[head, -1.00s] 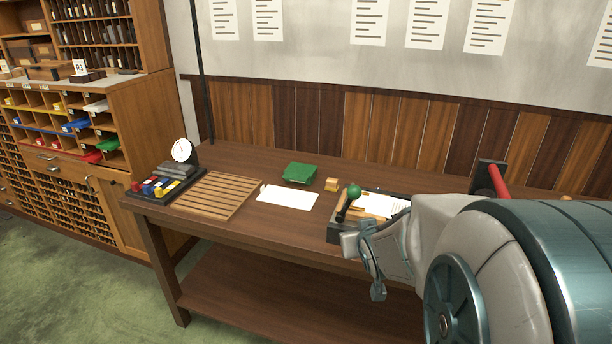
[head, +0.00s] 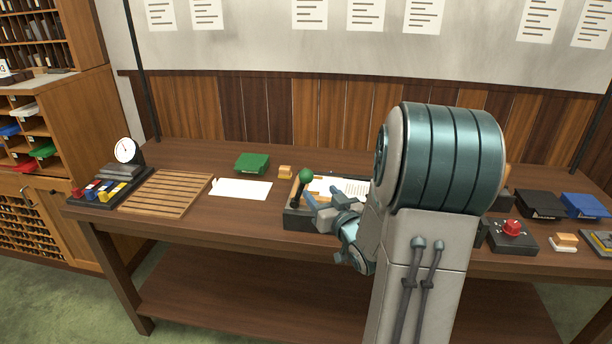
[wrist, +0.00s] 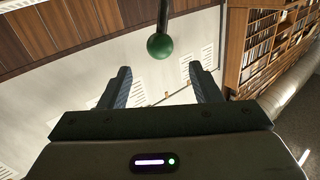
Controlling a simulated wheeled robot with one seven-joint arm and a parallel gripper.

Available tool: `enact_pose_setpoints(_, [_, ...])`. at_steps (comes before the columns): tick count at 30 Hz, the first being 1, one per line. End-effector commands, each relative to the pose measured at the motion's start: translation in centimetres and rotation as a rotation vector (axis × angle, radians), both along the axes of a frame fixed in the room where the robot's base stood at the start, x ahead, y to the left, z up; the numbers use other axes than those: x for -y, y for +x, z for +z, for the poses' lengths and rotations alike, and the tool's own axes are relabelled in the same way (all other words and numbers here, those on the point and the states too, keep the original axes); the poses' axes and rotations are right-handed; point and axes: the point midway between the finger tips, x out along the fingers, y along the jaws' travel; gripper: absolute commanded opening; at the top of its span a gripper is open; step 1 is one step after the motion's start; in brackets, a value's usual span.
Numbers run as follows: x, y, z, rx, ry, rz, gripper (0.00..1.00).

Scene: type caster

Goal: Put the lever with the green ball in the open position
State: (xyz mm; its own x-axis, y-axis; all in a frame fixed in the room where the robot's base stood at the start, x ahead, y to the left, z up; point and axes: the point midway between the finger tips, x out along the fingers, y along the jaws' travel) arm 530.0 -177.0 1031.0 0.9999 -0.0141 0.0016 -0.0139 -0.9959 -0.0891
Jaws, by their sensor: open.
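The lever is a dark upright rod with a green ball (head: 306,176) on top, at the left end of a dark machine bed (head: 296,219) on the bench. In the wrist view the green ball (wrist: 160,46) hangs on its thin rod, beyond and between the fingertips. My gripper (head: 316,197) is open and empty, just right of the lever in the head view. Its two fingers also show in the wrist view (wrist: 158,80), spread apart. I see no contact with the ball. My arm hides the right part of the machine.
On the bench (head: 180,230) are a slatted wooden rack (head: 165,192), a white sheet (head: 241,188), a green box (head: 252,163) and a small wooden block (head: 285,172). A red-knobbed box (head: 512,229) and a blue box (head: 583,206) stand to the right.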

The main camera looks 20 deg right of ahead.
Motion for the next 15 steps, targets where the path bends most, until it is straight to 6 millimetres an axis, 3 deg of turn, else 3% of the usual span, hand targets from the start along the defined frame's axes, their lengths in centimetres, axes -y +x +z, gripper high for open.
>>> enact_pose_setpoints(9, [0.0, 6.7, 0.1, -0.001, 0.001, 0.001, 0.57])
enact_pose_setpoints(15, [0.1, 9.2, 0.1, -0.001, 0.000, 0.000, 0.57])
